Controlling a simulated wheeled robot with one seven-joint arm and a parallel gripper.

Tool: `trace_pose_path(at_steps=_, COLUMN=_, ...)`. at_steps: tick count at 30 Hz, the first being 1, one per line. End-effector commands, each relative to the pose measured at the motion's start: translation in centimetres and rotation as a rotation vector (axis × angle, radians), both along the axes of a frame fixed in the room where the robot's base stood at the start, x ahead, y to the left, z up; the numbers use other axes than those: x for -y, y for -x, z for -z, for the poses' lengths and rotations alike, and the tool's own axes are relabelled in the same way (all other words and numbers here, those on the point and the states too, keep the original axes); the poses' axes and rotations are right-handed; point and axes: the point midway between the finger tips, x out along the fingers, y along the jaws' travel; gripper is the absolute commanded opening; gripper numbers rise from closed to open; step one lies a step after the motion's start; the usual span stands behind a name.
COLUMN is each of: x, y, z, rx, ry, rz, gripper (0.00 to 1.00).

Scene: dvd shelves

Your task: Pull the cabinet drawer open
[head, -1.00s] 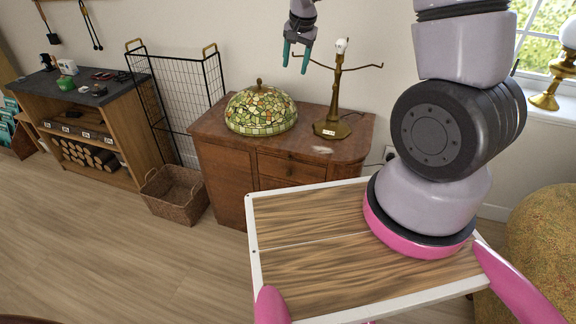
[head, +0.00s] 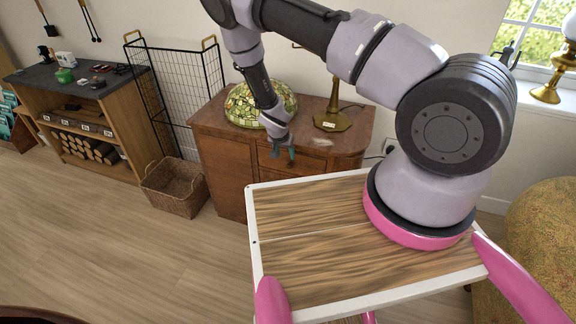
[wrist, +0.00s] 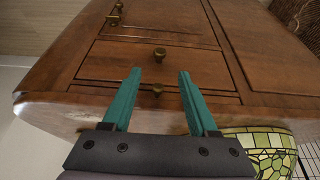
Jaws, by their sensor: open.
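The brown wooden cabinet (head: 222,165) stands against the wall beyond my own base. Its front shows upside down in the wrist view (wrist: 235,60), with drawer fronts in the middle. One drawer (wrist: 120,65) has a round brass knob (wrist: 159,53). Another brass knob (wrist: 157,90) sits closer to the cabinet top's edge, between my fingers in the picture. The drawers look closed. My gripper (wrist: 159,72) is open and empty, its two teal fingers pointing at the drawer fronts. In the head view my gripper (head: 282,156) hangs in front of the drawers, which it partly hides.
A stained-glass lampshade (head: 240,107) and a brass lamp stand (head: 332,119) are on the cabinet top. A wicker basket (head: 174,188) and a black wire rack (head: 180,95) stand to the left. A yellow-green upholstered seat (head: 545,240) is at the right.

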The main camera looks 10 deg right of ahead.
Motion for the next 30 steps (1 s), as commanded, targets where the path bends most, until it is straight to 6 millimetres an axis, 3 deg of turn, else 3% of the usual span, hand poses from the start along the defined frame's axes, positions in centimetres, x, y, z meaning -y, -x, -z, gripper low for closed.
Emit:
trace_pose_path(at_steps=15, x=1.7, y=-2.8, z=8.1, rx=-0.002, ry=0.001, rz=-0.001, gripper=0.59)
trace_pose_path(at_steps=21, x=2.0, y=-3.3, z=9.2, rx=-0.001, ry=0.000, rz=0.000, gripper=0.59)
trace_pose_path(at_steps=29, x=2.0, y=-3.3, z=9.2, rx=-0.001, ry=0.000, rz=0.000, gripper=0.59)
trace_pose_path(at_steps=30, x=1.9, y=-3.3, z=9.2, rx=-0.001, ry=0.000, rz=0.000, gripper=0.44)
